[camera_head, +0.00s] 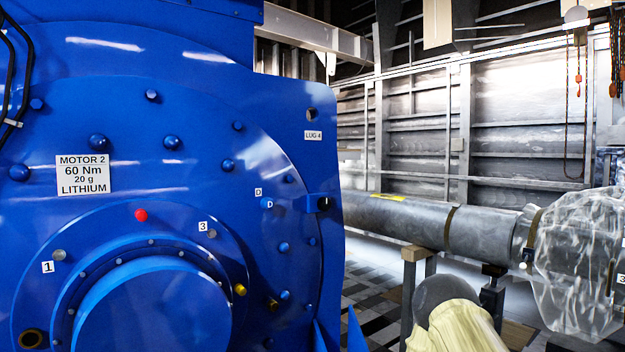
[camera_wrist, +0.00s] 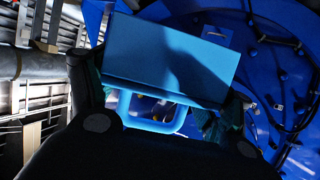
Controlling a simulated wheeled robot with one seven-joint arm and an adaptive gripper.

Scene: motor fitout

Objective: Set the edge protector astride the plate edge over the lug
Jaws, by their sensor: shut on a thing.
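The edge protector (camera_wrist: 170,60) is a blue block with a broad flat face and a lighter blue loop handle (camera_wrist: 150,122) below it. It fills the upper middle of the wrist view, slightly tilted. My gripper (camera_wrist: 158,112) is shut on it, with dark fingers at both sides of the handle. The head view does not show my gripper or the protector. There, the lug hole (camera_head: 311,114) is near the right edge of the blue motor plate (camera_head: 328,165), just above a white "LUG 4" label (camera_head: 313,135). In the wrist view the protector hides what lies behind it.
The blue motor face carries bolts, a red knob (camera_head: 141,215) and a "MOTOR 2" label (camera_head: 83,174). A bracket (camera_head: 317,203) juts from the plate edge below the label. A grey pipe (camera_head: 430,222) runs to the right, with a plastic-wrapped part (camera_head: 580,260) at its end.

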